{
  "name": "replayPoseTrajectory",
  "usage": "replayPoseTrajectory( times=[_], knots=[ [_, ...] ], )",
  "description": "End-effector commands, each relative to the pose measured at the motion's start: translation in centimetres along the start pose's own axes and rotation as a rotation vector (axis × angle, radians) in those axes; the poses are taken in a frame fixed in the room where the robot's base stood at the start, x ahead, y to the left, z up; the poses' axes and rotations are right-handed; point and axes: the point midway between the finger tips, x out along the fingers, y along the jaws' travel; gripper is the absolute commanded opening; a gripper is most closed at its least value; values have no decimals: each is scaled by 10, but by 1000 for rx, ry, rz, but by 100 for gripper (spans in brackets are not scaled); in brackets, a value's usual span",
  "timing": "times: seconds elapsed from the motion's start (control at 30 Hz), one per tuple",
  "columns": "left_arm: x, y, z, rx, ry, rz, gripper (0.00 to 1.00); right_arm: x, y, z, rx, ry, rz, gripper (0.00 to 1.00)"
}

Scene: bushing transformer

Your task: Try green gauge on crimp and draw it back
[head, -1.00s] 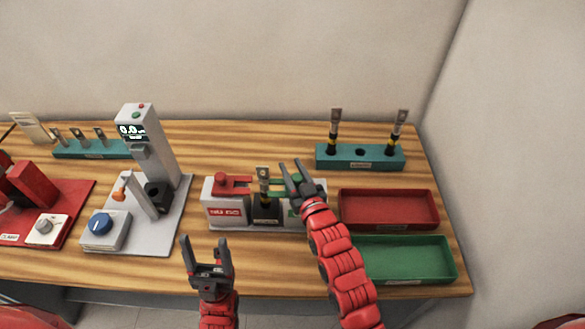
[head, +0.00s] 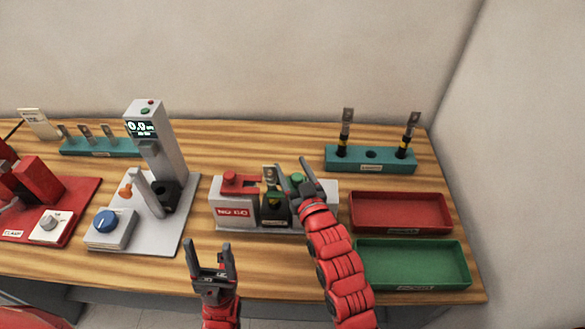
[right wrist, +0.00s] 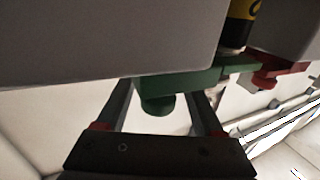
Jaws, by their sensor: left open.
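The green gauge (right wrist: 180,80) sits on the grey gauge stand (head: 318,192), its round knob toward my right gripper. Its thin tongue reaches to the yellow-and-black crimped lug (head: 270,176) standing upright in the middle; I cannot tell how far it sits around the lug. My right gripper (head: 293,168) is over the gauge with its fingers apart. In the right wrist view, the knob lies between the fingers (right wrist: 162,105) with gaps on both sides. The fingertips are partly hidden by the gauge. My left gripper (head: 210,248) is open and empty in front of the stand.
The red NO GO gauge (head: 240,181) lies left of the lug. A red tray (head: 402,230) and green tray (head: 415,286) are at right, below a teal rack (head: 372,163) holding two lugs. A grey press with a display (head: 158,145) stands at left.

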Motion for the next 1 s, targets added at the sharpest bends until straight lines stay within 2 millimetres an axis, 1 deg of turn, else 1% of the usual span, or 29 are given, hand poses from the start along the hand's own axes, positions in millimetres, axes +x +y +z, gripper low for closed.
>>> replayPoseTrajectory(
  times=[0.17, 0.27, 0.37, 0.57, 0.6, 0.67, 0.7, 0.73, 0.8, 1.0],
  knots=[
    [-1, 0, 0, 0, 0, 0, 68, -1, 0, 1, 0, 0, 0, 69],
    [-5, 0, 1, 0, 0, 0, 68, -8, 0, 3, 0, -1, 1, 69],
    [-12, 1, 2, 0, 0, 0, 68, -22, 0, 4, 0, 2, 1, 69],
    [-29, 1, 5, 0, 0, 0, 68, -63, 0, 5, -1, 1, 1, 69],
    [-26, 1, 4, 0, 0, 0, 68, -72, 0, 2, -1, 2, 1, 69],
    [-27, 1, 4, 0, 0, 0, 68, -87, 0, 3, 0, -3, 2, 69],
    [-17, 1, 3, 0, 0, 0, 68, -94, 0, -4, -1, -3, 1, 69],
    [-7, 0, 1, 0, -1, 0, 68, -99, 0, -6, -1, -7, 2, 69],
    [5, 0, -1, 0, 1, 0, 68, -111, 0, -6, -1, -8, 1, 69],
    [27, -1, -4, 0, 0, 0, 68, -145, -1, -4, 0, -9, 1, 69]
  ],
)
